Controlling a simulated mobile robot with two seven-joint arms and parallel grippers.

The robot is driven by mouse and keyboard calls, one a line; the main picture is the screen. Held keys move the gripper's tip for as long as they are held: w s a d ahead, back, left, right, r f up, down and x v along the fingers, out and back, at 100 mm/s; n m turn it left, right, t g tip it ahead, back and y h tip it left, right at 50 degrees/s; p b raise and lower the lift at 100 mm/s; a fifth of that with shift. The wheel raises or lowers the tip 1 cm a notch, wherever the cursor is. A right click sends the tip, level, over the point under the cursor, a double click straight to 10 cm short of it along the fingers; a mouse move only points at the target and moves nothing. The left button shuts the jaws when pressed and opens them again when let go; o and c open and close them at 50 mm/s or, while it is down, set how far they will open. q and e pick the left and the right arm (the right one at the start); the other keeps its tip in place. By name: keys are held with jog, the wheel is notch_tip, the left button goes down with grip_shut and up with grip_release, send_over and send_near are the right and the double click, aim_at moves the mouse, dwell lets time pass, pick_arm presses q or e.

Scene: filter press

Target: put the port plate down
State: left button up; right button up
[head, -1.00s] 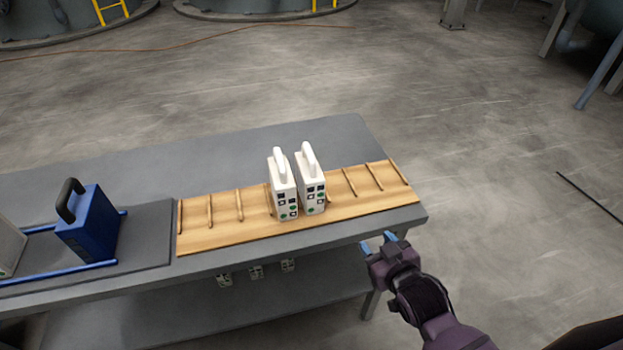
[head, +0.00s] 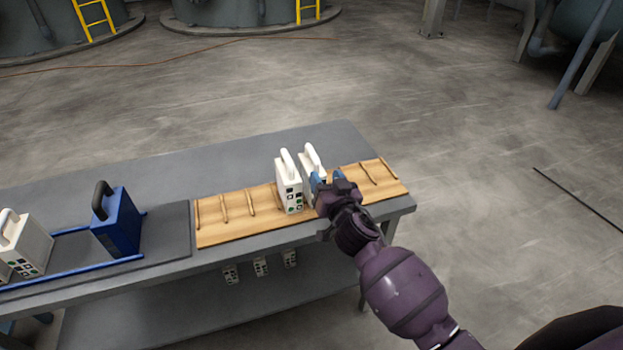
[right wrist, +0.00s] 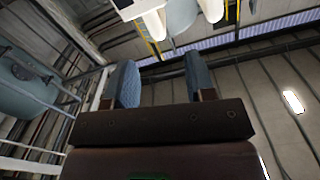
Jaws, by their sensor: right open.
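Two white port plates with white handles and dark and green port marks stand upright side by side on the wooden slatted rack. The left plate (head: 289,186) shows fully in the head view. The right plate (head: 311,163) is partly hidden behind my right gripper (head: 328,178). This gripper is open, its blue fingertips close in front of the right plate; I cannot tell if they touch it. In the right wrist view the blue fingers (right wrist: 163,75) are apart with nothing between them, and white parts (right wrist: 154,22) show at the top edge. My left gripper is out of view.
The wooden rack (head: 222,232) lies on a grey table (head: 270,146), with bare slots on both sides of the plates. At left a blue block (head: 118,225) and pale plates (head: 28,243) stand on blue rails. More plates (head: 260,267) show under the tabletop.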

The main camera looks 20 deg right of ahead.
aim_at(317, 161)
jog(key=shift+w+a, duration=0.1)
jog(key=shift+w, duration=4.95)
grip_shut()
